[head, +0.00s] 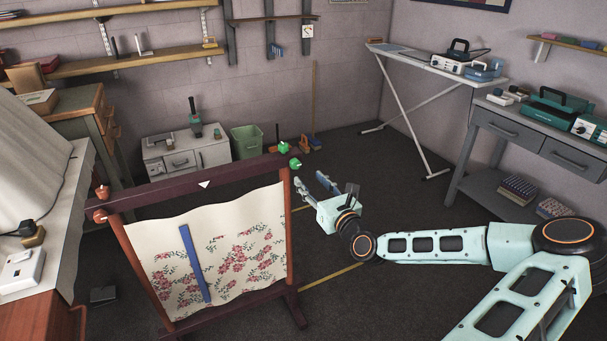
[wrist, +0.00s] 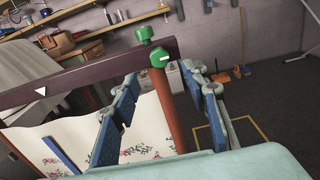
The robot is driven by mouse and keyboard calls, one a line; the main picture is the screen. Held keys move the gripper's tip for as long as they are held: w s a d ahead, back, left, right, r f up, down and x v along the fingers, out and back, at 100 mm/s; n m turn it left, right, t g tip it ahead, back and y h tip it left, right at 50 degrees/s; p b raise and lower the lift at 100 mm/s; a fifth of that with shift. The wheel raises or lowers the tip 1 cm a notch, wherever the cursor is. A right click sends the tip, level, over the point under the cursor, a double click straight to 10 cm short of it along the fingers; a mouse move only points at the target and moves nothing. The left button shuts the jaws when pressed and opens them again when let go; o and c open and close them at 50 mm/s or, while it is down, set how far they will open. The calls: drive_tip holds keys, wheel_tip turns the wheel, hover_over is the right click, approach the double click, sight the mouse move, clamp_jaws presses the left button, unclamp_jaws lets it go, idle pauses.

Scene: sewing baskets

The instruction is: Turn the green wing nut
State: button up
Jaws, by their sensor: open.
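Two green knobs sit at the right end of the dark wooden frame's top bar (head: 190,187): an upper one (head: 283,147) and a lower one (head: 295,163). In the wrist view the upper knob (wrist: 144,34) stands above the bar, and the lower knob (wrist: 159,57) is on the bar's end, facing me. I cannot tell clearly which is the wing nut. My gripper (head: 309,180) is open and empty, to the right of the frame's right post and apart from the knobs. In the wrist view its fingers (wrist: 162,76) appear on either side of the post, below the knobs.
Floral cloth (head: 232,245) with a blue strip (head: 194,263) hangs in the frame. Orange-red knobs (head: 101,192) sit at its left end. A sewing table (head: 60,285) stands left, an ironing board (head: 430,68) at the back right.

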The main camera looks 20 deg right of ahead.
drive_tip(key=shift+s, duration=1.75)
